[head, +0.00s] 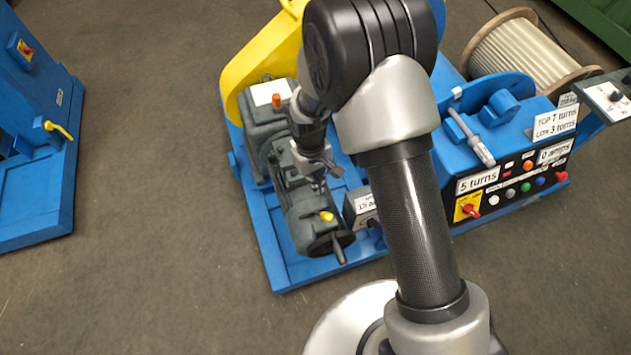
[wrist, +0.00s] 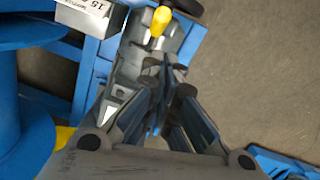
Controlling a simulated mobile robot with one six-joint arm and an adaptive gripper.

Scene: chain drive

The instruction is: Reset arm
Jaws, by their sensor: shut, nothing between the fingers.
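My arm crosses the middle of the head view, hiding part of the blue machine behind it. My gripper (head: 318,167) hangs over the dark grey motor and gearbox unit (head: 295,200). In the wrist view the fingers of my gripper (wrist: 165,78) come together with nothing between them. The grey unit lies beyond the fingertips there, and I cannot tell the exact gap. A yellow knob (head: 327,216) and a dark handwheel (head: 331,243) sit at the unit's near end. The yellow knob also shows in the wrist view (wrist: 160,20).
The yellow chain guard (head: 258,52) rises behind the unit. A control panel (head: 512,185) with buttons, a grey lever (head: 472,137) and a cable drum (head: 525,52) stand right. Another blue machine (head: 38,140) stands left. Floor (head: 160,240) between is clear.

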